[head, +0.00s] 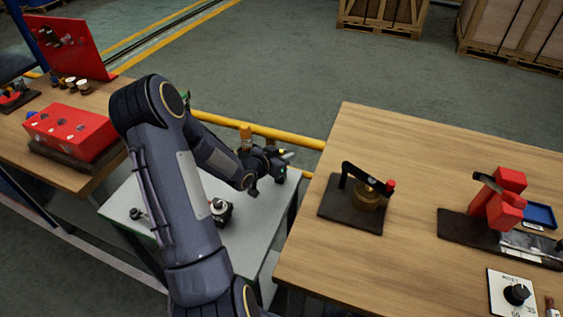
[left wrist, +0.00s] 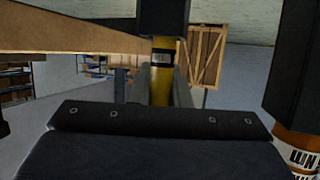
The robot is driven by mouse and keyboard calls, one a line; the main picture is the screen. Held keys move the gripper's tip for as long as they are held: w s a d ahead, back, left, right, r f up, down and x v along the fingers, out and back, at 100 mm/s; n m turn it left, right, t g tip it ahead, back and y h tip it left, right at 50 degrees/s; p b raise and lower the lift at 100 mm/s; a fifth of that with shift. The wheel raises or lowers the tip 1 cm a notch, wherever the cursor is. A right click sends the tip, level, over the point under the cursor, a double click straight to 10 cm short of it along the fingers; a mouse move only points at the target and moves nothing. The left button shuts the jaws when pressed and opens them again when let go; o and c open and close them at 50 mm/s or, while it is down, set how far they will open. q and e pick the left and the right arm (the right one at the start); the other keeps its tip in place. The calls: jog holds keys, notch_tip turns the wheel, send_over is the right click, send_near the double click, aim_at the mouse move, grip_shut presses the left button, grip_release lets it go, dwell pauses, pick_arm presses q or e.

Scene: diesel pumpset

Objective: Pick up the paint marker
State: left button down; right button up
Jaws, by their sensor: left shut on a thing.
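My left gripper (head: 280,165) is over the far right corner of the pale table in the head view. In the left wrist view its two grey fingers (left wrist: 162,88) stand close on either side of a narrow yellow thing with a dark band, which looks like the paint marker (left wrist: 159,75). The gripper is shut on it. A black part covers its upper end there. In the head view the marker is too small and too hidden by the gripper to make out surely. My right gripper is not in view.
An orange-topped bottle (head: 245,132) stands close behind my left wrist. The pale table (head: 180,262) carries small dark parts. The right wooden bench (head: 345,255) holds a black clamp fixture (head: 350,205) and a red device (head: 497,205). A red block (head: 72,130) sits on the left bench.

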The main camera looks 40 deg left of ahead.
pick_arm(q)
notch_tip(320, 180, up, 10)
jog(key=shift+p, duration=0.45)
